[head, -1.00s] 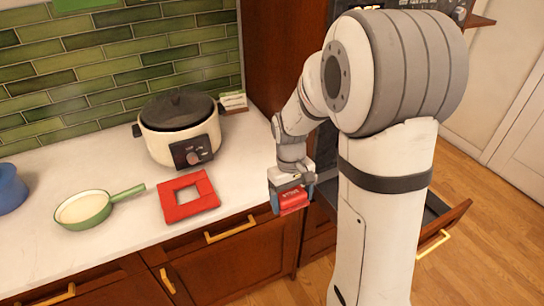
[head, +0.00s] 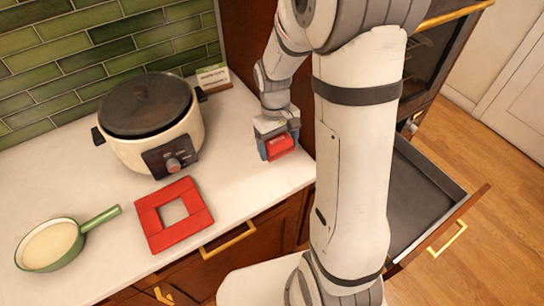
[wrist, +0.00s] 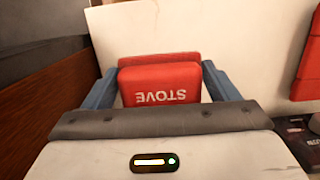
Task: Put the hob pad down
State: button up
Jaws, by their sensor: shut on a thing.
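The hob pad (head: 281,146) is a small red block, held in my gripper (head: 277,147) over the right end of the white counter (head: 235,165), close to the tall wooden cabinet. In the wrist view the hob pad (wrist: 160,85) shows white "STOVE" lettering, upside down, between the two blue-grey fingers of my gripper (wrist: 161,82). The gripper is shut on it. Its underside is hidden, so I cannot tell whether it touches the counter.
A red square frame (head: 151,217) lies on the counter, left of the gripper. A cream cooker (head: 132,155) with a dark lid and a green-handled pan (head: 50,245) stand further left. A small card (head: 212,77) stands behind. An open drawer (head: 415,200) is at the right.

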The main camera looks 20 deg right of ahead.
aim_at(278, 170)
notch_tip(278, 170, down, 4)
jog(key=shift+a+r, duration=0.15)
jog(key=shift+r, duration=0.1)
jog(key=shift+s+a+f+p, duration=0.1)
jog(key=shift+f+p, duration=0.45)
jog(key=shift+f, duration=1.5)
jog(key=shift+f, duration=0.25)
jog(key=o, duration=1)
jog(key=shift+r, duration=0.1)
jog(key=shift+c, duration=0.2)
